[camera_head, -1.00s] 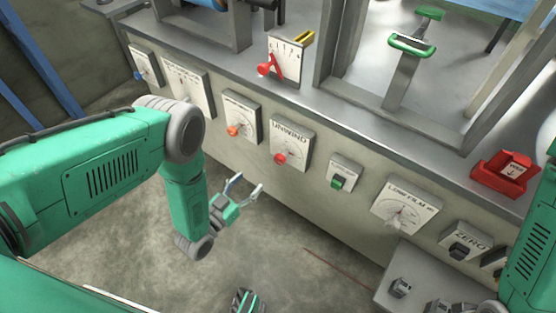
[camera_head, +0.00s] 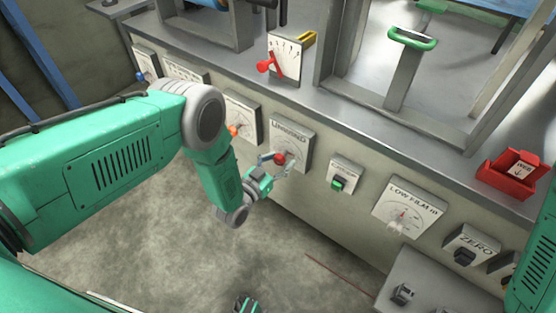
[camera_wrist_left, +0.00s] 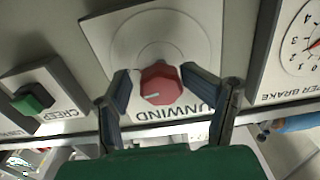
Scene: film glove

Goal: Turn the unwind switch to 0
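The unwind switch is a red knob (camera_head: 280,158) on a pale square dial plate marked UNWIND (camera_head: 304,141), on the machine's front panel. It also shows in the left wrist view (camera_wrist_left: 160,86), upside down, with a white pointer mark toward the lower left. My left gripper (camera_head: 283,165) is at the knob. In the left wrist view its two fingers (camera_wrist_left: 158,88) stand apart on either side of the knob, with a small gap seeming to remain. The scale's figures cannot be read. A green and dark part at the bottom edge (camera_head: 247,304) may be my right gripper; its fingers are unclear.
The grey ledge (camera_head: 370,115) runs above. Floor below is open.

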